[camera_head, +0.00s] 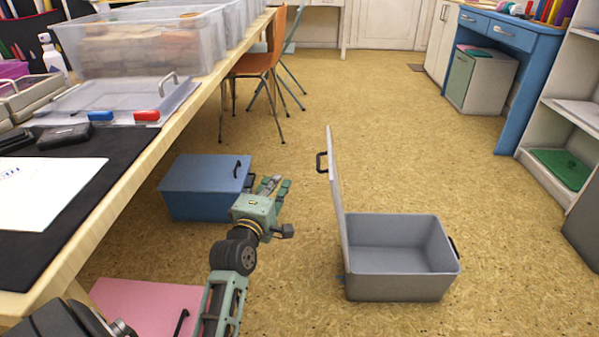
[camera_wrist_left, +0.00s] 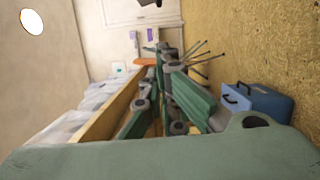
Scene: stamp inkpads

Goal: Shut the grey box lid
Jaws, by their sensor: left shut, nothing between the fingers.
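The grey box (camera_head: 395,285) stands on the floor right of centre in the head view, empty inside as far as I see. Its lid (camera_head: 336,195) stands open, about upright, hinged on the box's left side, with a dark handle (camera_head: 321,162) near the lid's top. My left gripper (camera_head: 277,187) is shut and empty, to the left of the lid and apart from it in the picture. Its green fingers fill the middle of the left wrist view (camera_wrist_left: 165,95), where I cannot make out the grey box. My right gripper is not in view.
A blue box (camera_head: 205,185), closed, sits just behind and left of my gripper; it also shows in the wrist view (camera_wrist_left: 265,103). A pink box (camera_head: 150,305) lies by the long table (camera_head: 190,95) at left. Floor right of and behind the grey box is clear.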

